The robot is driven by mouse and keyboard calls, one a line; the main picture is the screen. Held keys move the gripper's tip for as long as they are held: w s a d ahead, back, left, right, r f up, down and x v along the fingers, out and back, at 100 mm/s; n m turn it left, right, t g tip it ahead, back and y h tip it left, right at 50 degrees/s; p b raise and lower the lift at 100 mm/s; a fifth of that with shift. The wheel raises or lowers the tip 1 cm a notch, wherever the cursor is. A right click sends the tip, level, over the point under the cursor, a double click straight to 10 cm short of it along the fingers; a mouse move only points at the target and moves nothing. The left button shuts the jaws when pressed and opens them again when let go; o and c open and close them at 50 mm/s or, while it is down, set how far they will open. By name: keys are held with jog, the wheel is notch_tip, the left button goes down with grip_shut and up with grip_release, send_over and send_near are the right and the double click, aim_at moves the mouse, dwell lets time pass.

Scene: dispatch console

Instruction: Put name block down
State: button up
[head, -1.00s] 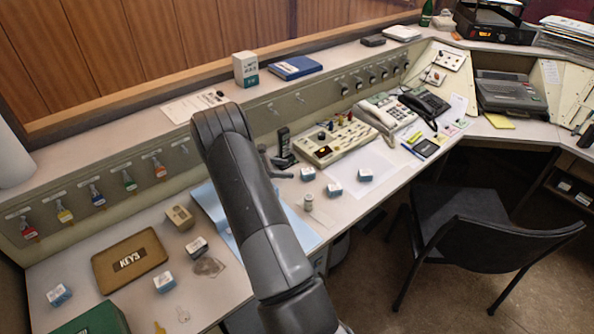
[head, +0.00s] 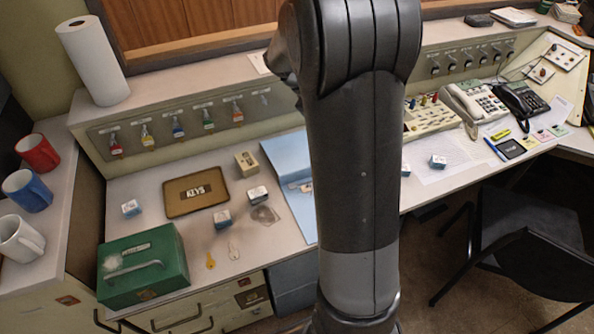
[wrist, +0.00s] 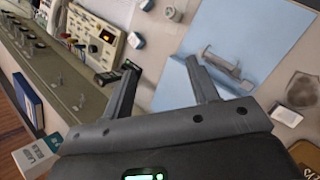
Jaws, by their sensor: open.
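Small white-and-blue name blocks lie on the desk. In the head view one (head: 131,208) is left of the KEYS tray, one (head: 222,219) is below it, one (head: 257,195) is to its right, and one (head: 438,161) is on the white sheet right of my arm. In the wrist view a block (wrist: 137,40) lies beyond my gripper (wrist: 163,70). My gripper is open, with nothing between its fingers, above the desk near the edge of the blue folder (wrist: 255,35). My arm hides the gripper and part of the desk in the head view.
A grey object (wrist: 228,68) lies on the folder. Mugs (head: 28,188) stand far left.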

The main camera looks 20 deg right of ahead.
jog(key=s+a+r+m+t+y, duration=0.3)
jog(key=s+a+r, duration=0.2)
jog(key=s+a, duration=0.4)
jog(key=s+a+r+m+t+y, duration=0.4)
jog(key=s+a, duration=0.6)
jog(key=s, duration=0.4)
jog(key=shift+a+r+t, duration=0.2)
jog(key=shift+r+t, duration=0.1)
jog(key=shift+r, duration=0.1)
jog(key=shift+o, duration=0.3)
jog(key=shift+s, duration=0.1)
jog(key=shift+o, duration=1.4)
